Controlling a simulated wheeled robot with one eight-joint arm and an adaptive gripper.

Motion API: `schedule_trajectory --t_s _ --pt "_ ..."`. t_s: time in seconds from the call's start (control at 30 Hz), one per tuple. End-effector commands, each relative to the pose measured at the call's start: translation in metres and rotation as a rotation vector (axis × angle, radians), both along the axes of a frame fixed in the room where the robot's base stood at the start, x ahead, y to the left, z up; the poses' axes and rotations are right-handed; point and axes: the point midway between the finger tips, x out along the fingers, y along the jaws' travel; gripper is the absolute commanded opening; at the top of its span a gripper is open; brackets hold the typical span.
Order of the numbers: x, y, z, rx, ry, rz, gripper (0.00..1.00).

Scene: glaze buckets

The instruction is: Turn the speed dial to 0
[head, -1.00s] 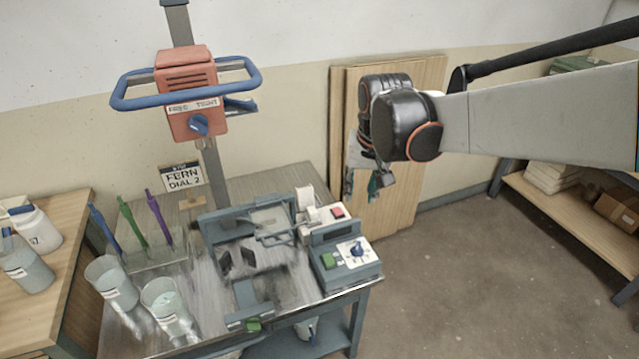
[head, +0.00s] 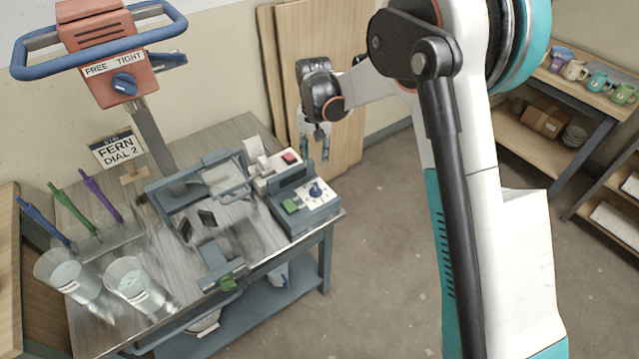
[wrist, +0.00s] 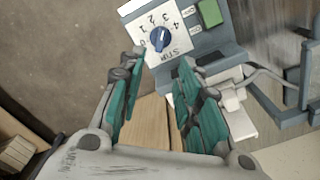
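The speed dial is a blue knob (wrist: 159,39) on a white plate marked STOP, 0, 1, 2, 3 and 4. In the wrist view its pointer end is hard to tell. In the head view the dial (head: 315,190) sits on the grey control box (head: 298,218) at the table's right corner. My gripper (wrist: 163,75) is open, with teal finger pads apart and nothing between them. In the wrist view the dial shows just beyond the fingertips, apart from them. In the head view my gripper (head: 315,155) hangs behind the box.
A green button (wrist: 210,13) is beside the dial. A red switch (head: 290,157) sits on a white unit behind the box. A mixer with a blue handle (head: 100,40), two clear buckets (head: 130,285) and a FERN DIAL 2 sign (head: 117,150) stand left. Open floor lies right.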

Motion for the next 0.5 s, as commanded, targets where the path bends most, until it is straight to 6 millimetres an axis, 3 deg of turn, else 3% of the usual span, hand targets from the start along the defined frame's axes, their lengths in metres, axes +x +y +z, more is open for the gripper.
schedule_trajectory --t_s 0.5 --pt "0.0 0.0 -0.099 0.0 -0.001 0.0 0.32"
